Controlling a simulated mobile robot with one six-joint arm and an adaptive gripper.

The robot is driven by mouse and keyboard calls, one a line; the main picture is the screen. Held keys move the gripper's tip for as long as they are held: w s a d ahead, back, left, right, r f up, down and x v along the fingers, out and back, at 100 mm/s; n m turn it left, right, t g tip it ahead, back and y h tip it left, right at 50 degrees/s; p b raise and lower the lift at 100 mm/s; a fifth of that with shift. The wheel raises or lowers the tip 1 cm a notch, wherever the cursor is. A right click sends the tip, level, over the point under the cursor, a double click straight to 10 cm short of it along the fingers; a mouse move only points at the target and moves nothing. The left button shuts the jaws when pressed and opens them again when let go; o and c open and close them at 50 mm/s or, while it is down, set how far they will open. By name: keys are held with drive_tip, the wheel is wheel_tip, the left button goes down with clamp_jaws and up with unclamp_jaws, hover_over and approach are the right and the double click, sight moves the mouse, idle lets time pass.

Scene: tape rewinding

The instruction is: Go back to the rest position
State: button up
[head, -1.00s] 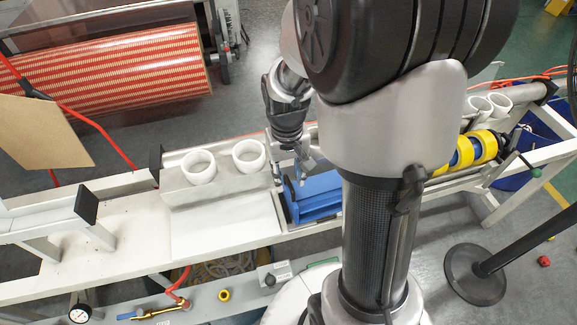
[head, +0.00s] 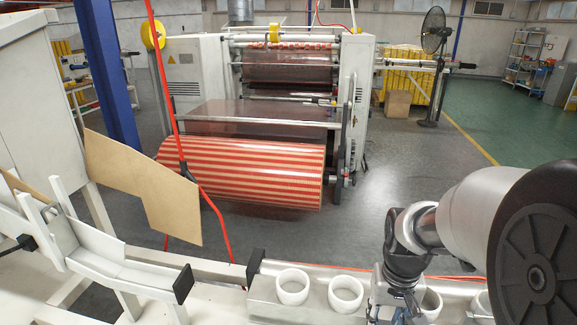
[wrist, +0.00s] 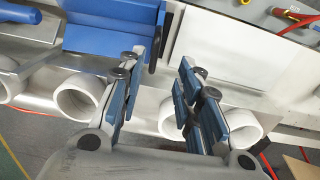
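My gripper (wrist: 158,85) is open in the wrist view, its two blue-padded fingers apart with nothing held between them. Below and behind the fingers, white rings stand in a row on the bench; one ring (wrist: 172,118) shows partly behind the right finger, and another (wrist: 80,97) is to the left. In the head view my gripper (head: 398,312) is low, close to the white rings (head: 346,294), and its fingertips are partly cut off by the lower edge.
A blue block-like fixture (wrist: 112,25) sits on the bench near the fingers. Two more rings (head: 292,287) stand on the white bench. A machine with a red-striped roll (head: 245,170) and a brown board (head: 140,185) stand beyond. Grey floor is open to the right.

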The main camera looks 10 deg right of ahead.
drive_tip(key=s+a+r+n+t, duration=0.3)
drive_tip(key=s+a+r, duration=0.6)
drive_tip(key=s+r, duration=0.3)
drive_tip(key=shift+s+a+t, duration=0.4)
drive_tip(key=shift+s+t, duration=0.3)
drive_tip(key=shift+d, duration=0.1)
